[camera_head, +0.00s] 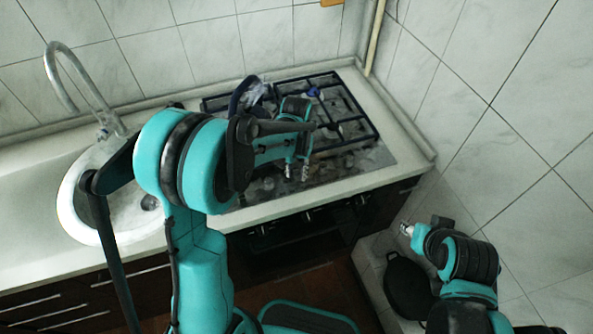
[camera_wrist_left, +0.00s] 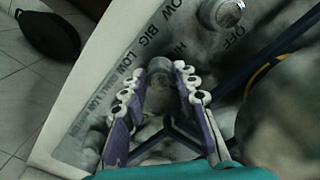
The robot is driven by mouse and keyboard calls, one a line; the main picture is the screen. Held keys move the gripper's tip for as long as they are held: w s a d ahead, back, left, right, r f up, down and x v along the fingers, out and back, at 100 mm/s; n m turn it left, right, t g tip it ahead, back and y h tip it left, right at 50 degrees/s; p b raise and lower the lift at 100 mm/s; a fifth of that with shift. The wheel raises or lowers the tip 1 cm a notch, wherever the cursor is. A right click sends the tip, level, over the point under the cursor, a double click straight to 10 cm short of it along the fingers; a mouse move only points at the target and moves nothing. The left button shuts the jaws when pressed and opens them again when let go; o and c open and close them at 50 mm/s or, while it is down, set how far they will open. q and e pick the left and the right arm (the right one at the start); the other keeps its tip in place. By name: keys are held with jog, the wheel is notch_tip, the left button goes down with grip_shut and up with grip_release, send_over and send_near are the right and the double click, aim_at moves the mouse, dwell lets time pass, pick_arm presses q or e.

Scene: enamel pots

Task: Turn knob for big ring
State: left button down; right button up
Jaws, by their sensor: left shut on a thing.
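My left gripper (camera_head: 297,172) is over the front control strip of the gas stove (camera_head: 352,108) in the head view. In the left wrist view its two fingers (camera_wrist_left: 158,78) are shut on a grey knob (camera_wrist_left: 159,66), one finger on each side. The word BIG is printed beside this knob, with other markings around it. A second round knob (camera_wrist_left: 221,14) sits farther along, near the word OFF, apart from the fingers. My right gripper (camera_head: 407,229) is off the counter at the lower right, and its fingers are too small to read.
A white sink (camera_head: 72,212) with a curved tap (camera_head: 62,85) is at the left. A dark pot (camera_head: 238,98) stands on the stove behind my left arm. A black pan (camera_head: 408,287) lies low near my right arm. Tiled walls close off the back and right.

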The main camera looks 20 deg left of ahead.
pick_arm(q)
jog(key=shift+m, duration=0.8)
jog(key=c, duration=1.1)
grip_release()
jog(key=shift+c, duration=0.2)
jog(key=shift+r, duration=0.1)
notch_tip(320, 180, up, 12)
jog(key=shift+s, duration=0.1)
